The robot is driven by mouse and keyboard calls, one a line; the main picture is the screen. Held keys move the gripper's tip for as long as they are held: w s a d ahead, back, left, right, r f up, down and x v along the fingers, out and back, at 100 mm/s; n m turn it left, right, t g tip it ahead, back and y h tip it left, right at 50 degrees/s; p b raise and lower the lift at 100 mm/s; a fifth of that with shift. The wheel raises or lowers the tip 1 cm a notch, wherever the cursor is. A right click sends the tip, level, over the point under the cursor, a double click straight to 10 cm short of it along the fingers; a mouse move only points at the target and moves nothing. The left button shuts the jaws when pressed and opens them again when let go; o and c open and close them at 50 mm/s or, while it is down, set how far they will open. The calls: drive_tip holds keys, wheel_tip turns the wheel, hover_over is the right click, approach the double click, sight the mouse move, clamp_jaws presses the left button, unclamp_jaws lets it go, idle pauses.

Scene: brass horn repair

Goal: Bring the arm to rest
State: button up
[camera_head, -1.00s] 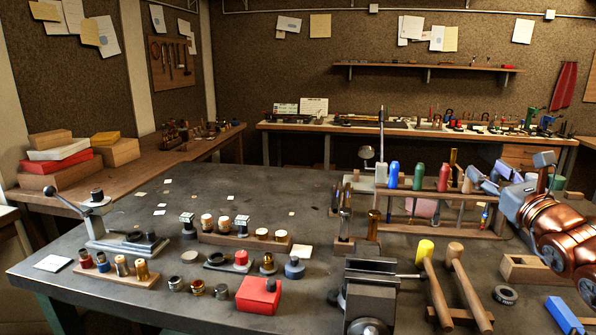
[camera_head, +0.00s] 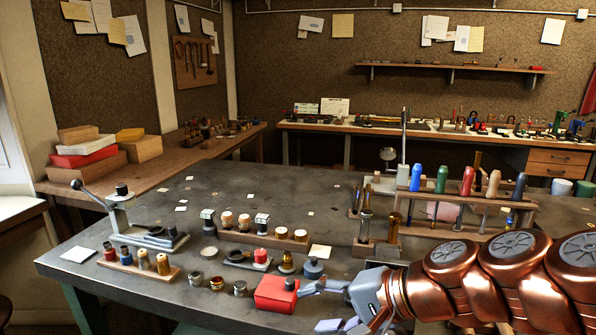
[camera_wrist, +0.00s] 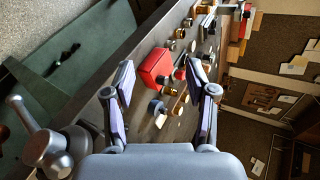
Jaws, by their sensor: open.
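My arm (camera_head: 470,280) reaches in from the right edge of the head view, low across the front of the bench. My gripper (camera_head: 318,306) points left with its fingers spread and nothing between them. One finger appears close to the red box (camera_head: 272,294); whether they touch I cannot tell. In the wrist view, my gripper's two fingers (camera_wrist: 162,78) stand apart, with the red box (camera_wrist: 155,66) beyond and between them. The arm hides the front right part of the bench.
The dark bench (camera_head: 110,235) holds small cups, a wooden block with pegs (camera_head: 140,267) and a lever press (camera_head: 140,225). A tool rack (camera_head: 455,195) with coloured handles stands behind my arm. In the wrist view, a grey metal fixture (camera_wrist: 45,145) is close at lower left.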

drive_tip(key=s+d+f+n+g+h, duration=0.4)
drive_tip(key=s+f+n+h, duration=0.1)
drive_tip(key=s+f, duration=0.55)
drive_tip(key=s+d+f+n+g+h, duration=0.25)
drive_tip(key=s+d+f+h, duration=0.2)
drive_tip(key=s+d, duration=0.55)
wheel_tip(320, 180, down, 11)
drive_tip(key=w+g+b, duration=0.1)
drive_tip(key=b, duration=0.9)
drive_tip(key=s+p+v, duration=0.2)
drive_tip(key=p+v, duration=0.7)
drive_tip(key=v, duration=0.1)
drive_tip(key=s+a+r+p+v, duration=0.1)
drive_tip(key=s+p+v, duration=0.1)
drive_tip(key=p+v, duration=0.8)
drive_tip(key=shift+d+r+m+t+h, duration=0.2)
drive_tip(key=shift+m+t+h, duration=0.15)
drive_tip(key=shift+s, duration=0.1)
